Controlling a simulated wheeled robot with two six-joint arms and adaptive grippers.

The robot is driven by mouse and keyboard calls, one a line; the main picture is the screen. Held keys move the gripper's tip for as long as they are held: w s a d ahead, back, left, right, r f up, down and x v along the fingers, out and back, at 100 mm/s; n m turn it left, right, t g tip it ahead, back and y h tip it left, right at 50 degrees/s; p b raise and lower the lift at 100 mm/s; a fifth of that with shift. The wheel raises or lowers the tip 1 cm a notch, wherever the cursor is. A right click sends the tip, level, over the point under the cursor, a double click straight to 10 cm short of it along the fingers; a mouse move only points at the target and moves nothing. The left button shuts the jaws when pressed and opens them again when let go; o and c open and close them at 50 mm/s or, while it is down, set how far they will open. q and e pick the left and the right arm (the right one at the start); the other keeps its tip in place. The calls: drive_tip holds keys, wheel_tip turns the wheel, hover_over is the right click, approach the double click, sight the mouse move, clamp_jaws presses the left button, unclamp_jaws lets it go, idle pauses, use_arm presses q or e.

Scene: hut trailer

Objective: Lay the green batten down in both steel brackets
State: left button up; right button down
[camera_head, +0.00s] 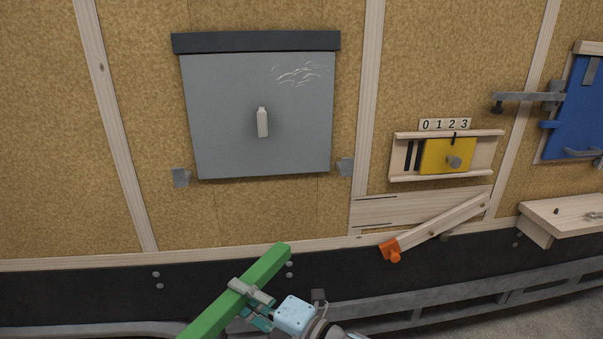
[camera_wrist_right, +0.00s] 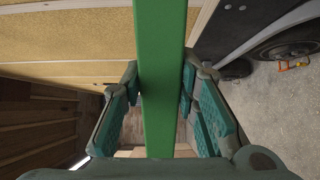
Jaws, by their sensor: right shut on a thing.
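The green batten (camera_head: 237,292) is a long square bar, tilted in the head view with its upper end towards the wall. My right gripper (camera_head: 252,293) is shut around it, and the batten's lower end runs out of the picture. In the right wrist view the batten (camera_wrist_right: 162,70) passes between the fingers of the right gripper (camera_wrist_right: 165,105). Two grey steel brackets, the left one (camera_head: 181,177) and the right one (camera_head: 345,166), sit on the wall at the lower corners of a grey panel. The batten is below and apart from both. My left gripper is not in view.
The grey panel (camera_head: 240,110) has a pale handle and a dark strip on top. To the right are a yellow slider (camera_head: 440,158), a wooden arm with an orange end (camera_head: 392,249), a small shelf (camera_head: 565,215) and a blue door (camera_head: 580,110). The wall below the panel is clear.

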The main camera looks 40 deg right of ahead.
drive_tip(key=d+r+m+g+h+p, duration=0.3)
drive_tip(key=d+r+m+h+p, duration=0.3)
drive_tip(key=d+r+m+h, duration=0.4)
drive_tip(key=d+r+h, duration=0.4)
drive_tip(key=d+r, duration=0.4)
drive_tip(key=shift+w+d+r+h, duration=0.2)
drive_tip(key=shift+r+h, duration=0.1)
drive_tip(key=shift+h, duration=0.1)
drive_tip(key=p, duration=0.2)
approach(299, 143)
drive_tip(key=shift+x, duration=3.4)
drive_tip(key=shift+a, duration=0.1)
